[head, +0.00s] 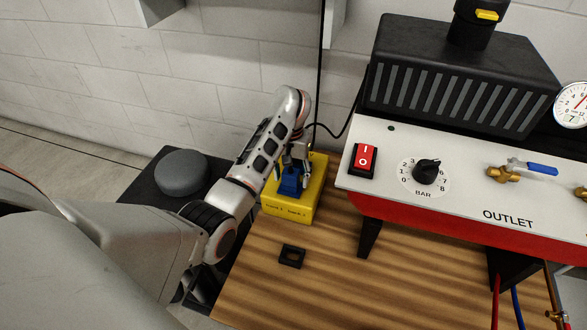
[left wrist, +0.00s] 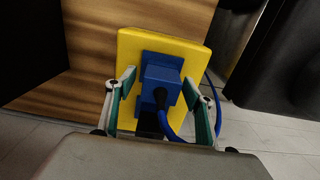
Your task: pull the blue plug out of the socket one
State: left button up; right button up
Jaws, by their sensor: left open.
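The yellow socket box (head: 290,210) stands on the wooden table, with small lettering on its front edge. The blue plug (head: 289,184) sits in a blue socket on its top face. In the left wrist view, the blue plug (left wrist: 160,80) is seen from behind, with a blue cable running down and right, against the yellow socket box (left wrist: 132,48). My left gripper (head: 296,168) is at the plug. In the left wrist view, its open fingers (left wrist: 159,82) are on either side of the plug, with gaps. My right gripper is out of view.
A black square ring (head: 291,256) lies on the wooden table (head: 350,290) in front of the box. A dark grey round object (head: 181,172) is at left.

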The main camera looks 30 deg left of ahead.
pick_arm(q)
jog(key=shift+f, duration=0.1)
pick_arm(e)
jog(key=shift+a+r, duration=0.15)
pick_arm(q)
jog(key=c, duration=1.2)
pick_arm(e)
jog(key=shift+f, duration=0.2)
pick_arm(q)
jog(key=shift+w, duration=0.1)
jog(key=shift+c, duration=0.2)
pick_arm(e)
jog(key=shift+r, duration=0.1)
pick_arm(q)
jog(key=shift+r+p, duration=0.3)
jog(key=shift+r, duration=0.4)
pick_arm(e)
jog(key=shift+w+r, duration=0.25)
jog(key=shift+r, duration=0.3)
pick_arm(q)
jog(key=shift+r+p, duration=1.15)
jog(key=shift+r, duration=1.05)
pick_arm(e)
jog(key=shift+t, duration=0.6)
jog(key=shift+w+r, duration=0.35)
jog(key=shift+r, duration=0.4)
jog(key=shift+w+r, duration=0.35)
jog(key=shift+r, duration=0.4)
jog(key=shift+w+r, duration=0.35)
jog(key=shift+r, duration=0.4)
